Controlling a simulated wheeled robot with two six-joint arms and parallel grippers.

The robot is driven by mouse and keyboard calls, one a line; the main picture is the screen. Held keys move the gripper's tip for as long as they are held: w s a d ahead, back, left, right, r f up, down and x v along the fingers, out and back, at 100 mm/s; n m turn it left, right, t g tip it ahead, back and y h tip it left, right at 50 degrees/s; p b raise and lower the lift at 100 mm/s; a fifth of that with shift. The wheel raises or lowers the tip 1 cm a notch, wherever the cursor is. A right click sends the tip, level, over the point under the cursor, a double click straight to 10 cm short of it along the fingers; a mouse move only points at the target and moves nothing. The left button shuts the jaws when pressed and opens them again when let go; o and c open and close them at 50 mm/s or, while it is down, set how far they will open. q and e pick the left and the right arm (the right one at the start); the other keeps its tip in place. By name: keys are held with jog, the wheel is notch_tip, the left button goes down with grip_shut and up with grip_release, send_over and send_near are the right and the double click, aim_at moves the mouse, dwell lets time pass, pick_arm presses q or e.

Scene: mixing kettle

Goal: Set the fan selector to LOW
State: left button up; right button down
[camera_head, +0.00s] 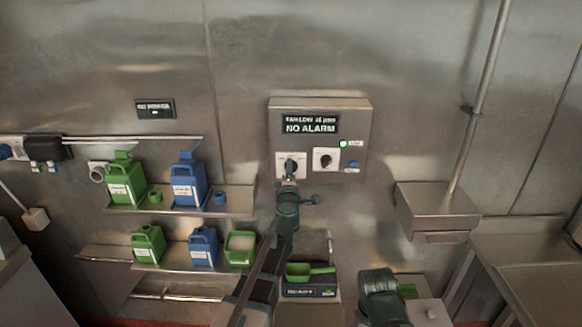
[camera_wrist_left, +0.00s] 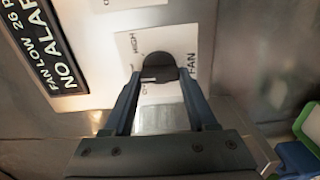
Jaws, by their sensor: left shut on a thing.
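The fan selector is a dark round knob (camera_wrist_left: 158,67) on a white plate (camera_wrist_left: 202,38) marked FAN and HIGH in the left wrist view. In the head view, its plate (camera_head: 281,160) is at the lower left of the steel control box (camera_head: 320,103). My left gripper (camera_head: 290,178) is at the knob. In the left wrist view its two blue-grey fingers (camera_wrist_left: 160,82) close on the knob from both sides. The knob's exact pointing direction is hard to tell. A black display (camera_head: 310,124) reads NO ALARM, with a line above beginning FAN LOW.
A second selector (camera_head: 326,159), a lit green lamp (camera_head: 343,144) and a blue button (camera_head: 352,166) sit right of the knob. Shelves with green (camera_head: 124,184) and blue jugs (camera_head: 188,186) are at the left. A steel box (camera_head: 437,209) juts out at the right.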

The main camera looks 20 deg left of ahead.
pick_arm(q)
jog(key=o, duration=1.4)
jog(key=v, duration=0.7)
